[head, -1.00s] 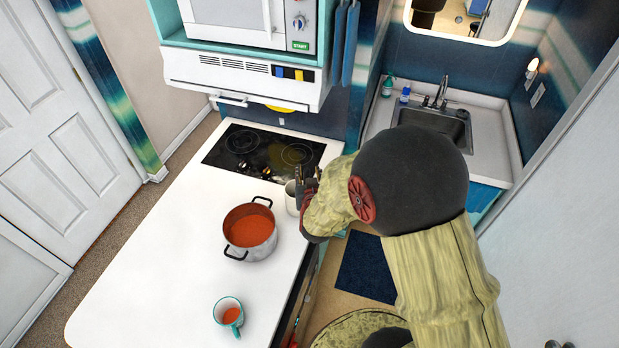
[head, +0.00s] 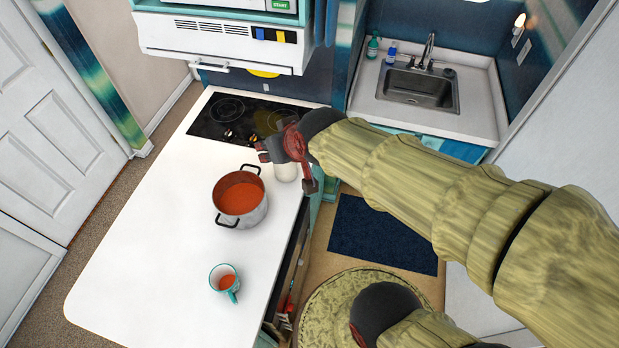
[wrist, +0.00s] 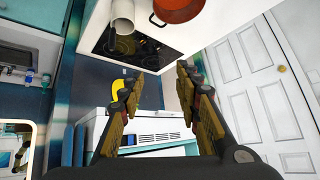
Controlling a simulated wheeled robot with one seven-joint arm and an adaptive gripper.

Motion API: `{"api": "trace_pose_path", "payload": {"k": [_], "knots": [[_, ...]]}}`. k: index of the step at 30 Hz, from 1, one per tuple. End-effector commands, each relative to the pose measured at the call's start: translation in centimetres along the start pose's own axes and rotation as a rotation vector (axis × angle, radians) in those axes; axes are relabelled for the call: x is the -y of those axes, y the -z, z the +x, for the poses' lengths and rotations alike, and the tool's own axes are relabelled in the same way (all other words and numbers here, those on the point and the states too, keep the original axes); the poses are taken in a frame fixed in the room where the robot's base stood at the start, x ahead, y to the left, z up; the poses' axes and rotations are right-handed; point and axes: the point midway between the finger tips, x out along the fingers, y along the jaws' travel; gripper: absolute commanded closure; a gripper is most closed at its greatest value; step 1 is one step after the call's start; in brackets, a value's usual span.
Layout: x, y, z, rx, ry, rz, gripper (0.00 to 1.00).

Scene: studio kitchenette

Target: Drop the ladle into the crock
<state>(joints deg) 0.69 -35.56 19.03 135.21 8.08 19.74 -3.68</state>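The crock is a white cylinder (head: 286,172) on the counter, right of the pot and near the counter's right edge. It also shows at the top of the wrist view (wrist: 122,16). My gripper (head: 287,164) is over or close by the crock in the head view; its height above it is hard to tell. In the wrist view its two fingers (wrist: 155,82) stand well apart with nothing between them. I cannot make out a ladle in either view. The crock's inside is largely hidden by my gripper.
A pot of red soup (head: 240,198) stands left of the crock; a mug (head: 225,280) is nearer. The black cooktop (head: 225,128) lies behind, under a hood (head: 215,48) with a yellow object (head: 264,73) below. The front left counter is clear. A sink (head: 420,90) is back right.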

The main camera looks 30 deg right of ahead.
Motion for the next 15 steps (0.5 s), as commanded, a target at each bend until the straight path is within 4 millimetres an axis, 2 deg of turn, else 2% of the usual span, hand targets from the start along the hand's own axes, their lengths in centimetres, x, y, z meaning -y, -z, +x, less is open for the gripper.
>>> {"api": "trace_pose_path", "payload": {"k": [1, 6, 10, 15], "knots": [[0.2, -0.8, -2.5, 0.028, 0.002, -0.016, 0.67], [-0.1, -4.7, -8.6, 0.150, -0.019, -0.055, 0.67], [-0.6, -6.8, -11.3, 0.207, -0.038, -0.069, 0.67], [-0.9, -7.9, -12.4, 0.237, -0.050, -0.073, 0.67]]}}
